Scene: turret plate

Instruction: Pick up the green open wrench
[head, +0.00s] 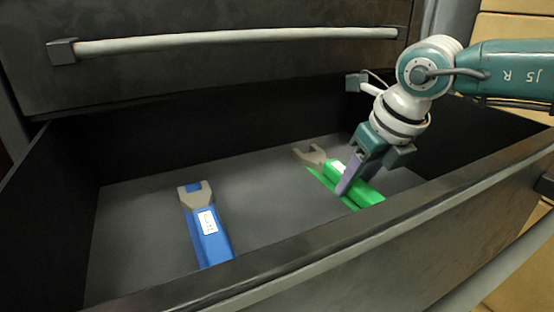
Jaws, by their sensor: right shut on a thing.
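The green open wrench (370,194) lies in the right part of an open drawer, its grey open jaw (310,155) pointing to the back left. It has a white label on its handle. My right gripper (345,190) reaches down from the right and is shut on the green handle, just beside the label. The fingers hide part of the handle. A thin green strip shows along the wrench's left side. I cannot tell whether the wrench is clear of the drawer floor. My left gripper is not in view.
A blue open wrench (208,232) with a white label lies in the left part of the drawer (135,235). The drawer's front wall (300,255) stands close in front. A closed drawer with a long handle (240,37) is above and behind. The floor between the wrenches is clear.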

